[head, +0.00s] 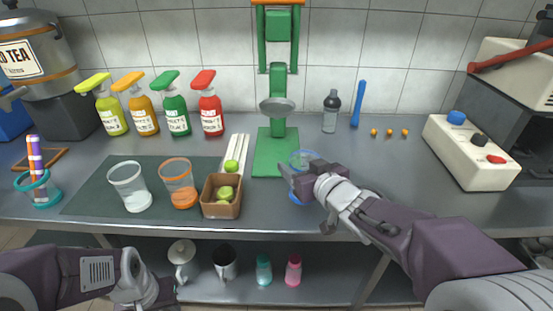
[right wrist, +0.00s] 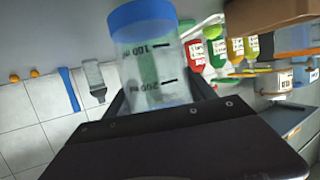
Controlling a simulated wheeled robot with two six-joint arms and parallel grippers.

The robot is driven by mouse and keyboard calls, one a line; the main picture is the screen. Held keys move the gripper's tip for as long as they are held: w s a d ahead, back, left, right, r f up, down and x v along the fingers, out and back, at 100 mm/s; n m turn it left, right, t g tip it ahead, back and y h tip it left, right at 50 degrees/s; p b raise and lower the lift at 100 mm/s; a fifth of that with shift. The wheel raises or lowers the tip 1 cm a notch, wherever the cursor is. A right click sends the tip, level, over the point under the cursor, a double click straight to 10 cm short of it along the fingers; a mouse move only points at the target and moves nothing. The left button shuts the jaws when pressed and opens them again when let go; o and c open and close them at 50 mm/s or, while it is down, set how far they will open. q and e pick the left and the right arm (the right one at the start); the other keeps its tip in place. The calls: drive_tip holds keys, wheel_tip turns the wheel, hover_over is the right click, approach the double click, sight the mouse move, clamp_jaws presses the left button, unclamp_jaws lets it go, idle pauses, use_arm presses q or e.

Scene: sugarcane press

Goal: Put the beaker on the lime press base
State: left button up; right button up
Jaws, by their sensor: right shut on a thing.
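The beaker (head: 301,157) is clear with a blue rim and blue bottom. In the right wrist view the beaker (right wrist: 150,62) shows printed volume marks and looks empty. My right gripper (head: 298,177) is shut around its side; its fingers and wrist hide part of it in the head view. The lime press base (head: 265,155) is a flat green plate on the counter under the green press (head: 278,100). The beaker is at the base's front right edge in the picture; its height above the counter is unclear. My left gripper (head: 138,293) is low at the left, its fingers unclear.
A clear cup (head: 130,188), an orange-rimmed cup (head: 179,184) and a box of limes (head: 222,197) stand left of the press. White sticks (head: 233,152) lie beside the base. A grey bottle (head: 331,112) and blue stick (head: 358,104) stand behind right. The counter right of the beaker is mostly clear.

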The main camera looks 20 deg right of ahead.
drive_tip(key=w+p, duration=0.4)
drive_tip(key=w, duration=0.1)
drive_tip(key=w+a+p, duration=0.1)
drive_tip(key=w+p, duration=0.2)
drive_tip(key=w, duration=0.6)
drive_tip(key=shift+a, duration=0.3)
drive_tip(key=w, duration=0.2)
drive_tip(key=shift+w+a+r, duration=0.1)
drive_tip(key=shift+w+a, duration=0.1)
drive_tip(key=shift+w, duration=0.2)
drive_tip(key=shift+w+f, duration=0.4)
drive_tip(key=shift+f, duration=0.55)
drive_tip(key=shift+s+r, duration=0.1)
drive_tip(key=shift+r, duration=0.05)
